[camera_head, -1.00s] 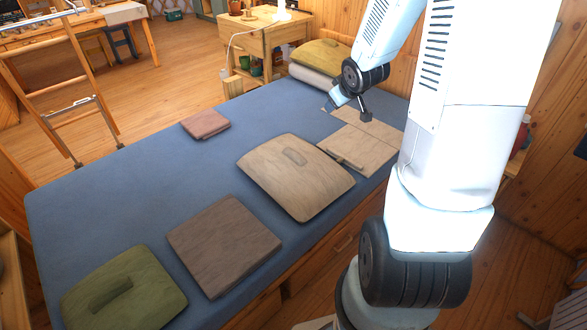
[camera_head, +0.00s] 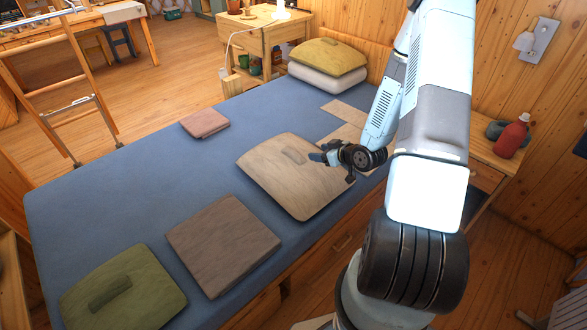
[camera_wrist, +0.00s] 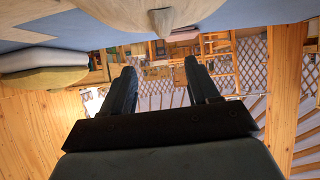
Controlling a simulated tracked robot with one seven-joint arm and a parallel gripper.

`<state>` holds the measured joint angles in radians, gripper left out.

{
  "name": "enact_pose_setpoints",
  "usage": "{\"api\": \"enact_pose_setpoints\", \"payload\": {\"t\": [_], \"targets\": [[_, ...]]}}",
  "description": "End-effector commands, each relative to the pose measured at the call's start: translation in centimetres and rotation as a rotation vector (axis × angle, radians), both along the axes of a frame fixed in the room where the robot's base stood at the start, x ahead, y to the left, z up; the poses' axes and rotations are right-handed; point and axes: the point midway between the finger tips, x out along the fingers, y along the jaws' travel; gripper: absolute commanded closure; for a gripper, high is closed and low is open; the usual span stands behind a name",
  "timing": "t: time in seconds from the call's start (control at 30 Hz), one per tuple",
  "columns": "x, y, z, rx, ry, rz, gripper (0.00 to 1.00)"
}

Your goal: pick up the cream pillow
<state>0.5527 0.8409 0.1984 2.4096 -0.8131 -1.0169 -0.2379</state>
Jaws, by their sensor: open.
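The cream pillow (camera_head: 282,172) lies flat in the middle of the blue bed, with a raised tab on its top. My gripper (camera_head: 322,155) is at the pillow's right side in the head view, seemingly just above it. Its open fingers point sideways across the bed, and the gripper and wrist cover part of the pillow's right edge. The wrist view is upside down; there the cream pillow (camera_wrist: 185,12) shows at the top edge, beyond the open, empty fingers (camera_wrist: 161,75).
A brown cushion (camera_head: 222,245) and a green cushion (camera_head: 140,285) lie nearer on the bed (camera_head: 120,190). A folded reddish cloth (camera_head: 204,123) lies farther back. Stacked green (camera_head: 328,56) and white pillows (camera_head: 325,80) are at the far end. A red bottle (camera_head: 511,138) stands on a side shelf.

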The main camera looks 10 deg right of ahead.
Motion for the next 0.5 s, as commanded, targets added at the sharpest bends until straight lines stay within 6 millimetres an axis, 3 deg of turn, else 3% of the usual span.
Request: {"api": "enact_pose_setpoints", "payload": {"t": [0.27,0.5], "targets": [[-0.2,0.7,-1.5,0.059,-0.031,0.005,0.40],[2.6,2.4,-3.1,0.060,-0.032,0.007,0.40]]}}
